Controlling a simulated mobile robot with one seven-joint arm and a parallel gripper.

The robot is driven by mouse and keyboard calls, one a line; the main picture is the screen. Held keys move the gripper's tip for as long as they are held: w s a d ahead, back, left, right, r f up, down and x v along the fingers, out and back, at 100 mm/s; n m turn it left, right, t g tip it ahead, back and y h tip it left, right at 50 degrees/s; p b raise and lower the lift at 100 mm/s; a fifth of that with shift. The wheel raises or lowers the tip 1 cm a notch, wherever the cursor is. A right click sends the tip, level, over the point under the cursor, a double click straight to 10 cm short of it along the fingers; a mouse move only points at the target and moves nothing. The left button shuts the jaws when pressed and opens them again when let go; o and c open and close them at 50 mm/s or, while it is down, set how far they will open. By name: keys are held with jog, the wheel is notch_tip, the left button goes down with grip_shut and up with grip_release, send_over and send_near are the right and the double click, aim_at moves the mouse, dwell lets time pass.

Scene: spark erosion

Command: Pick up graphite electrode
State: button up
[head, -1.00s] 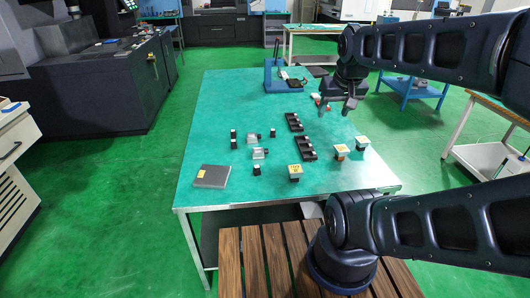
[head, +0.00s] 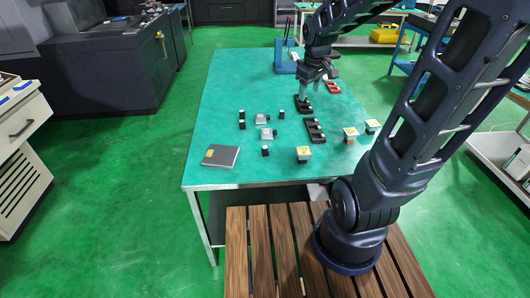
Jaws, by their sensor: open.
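Several small dark blocks with pale tops, which look like the graphite electrodes, stand on the teal table (head: 225,85). A black rack (head: 315,131) holds more small pale-topped pieces. A second black rack (head: 304,108) lies behind it, partly covered by my gripper. My gripper (head: 308,96) is open and points down at this rear rack. Whether its fingers straddle a piece there is too small to tell.
A grey plate (head: 221,156) lies at the front left, and two small grey fixtures (head: 267,133) lie mid-table. A red item (head: 333,88) and a blue stand (head: 287,58) are farther back. The left rear table is clear.

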jog(key=w+a+f+n+g, duration=0.1)
jog(key=w+a+f+n, duration=0.25)
jog(key=f, duration=0.25)
jog(key=w+a+f+n+g, duration=0.1)
jog(key=w+a+f+n, duration=0.25)
jog(key=w+f, duration=0.2)
jog(key=n, duration=0.4)
send_near(265, 147)
jog(key=shift+w+a+f+g, duration=0.25)
jog(key=shift+a+f+g, duration=0.1)
jog(key=shift+f+g, duration=0.05)
notch_tip(265, 147, down, 4)
jog(key=shift+f, duration=0.25)
jog(key=f, duration=0.2)
jog(key=d+f, duration=0.1)
jog(key=f, duration=0.1)
jog(key=shift+f, duration=0.65)
jog(key=c, duration=1.1)
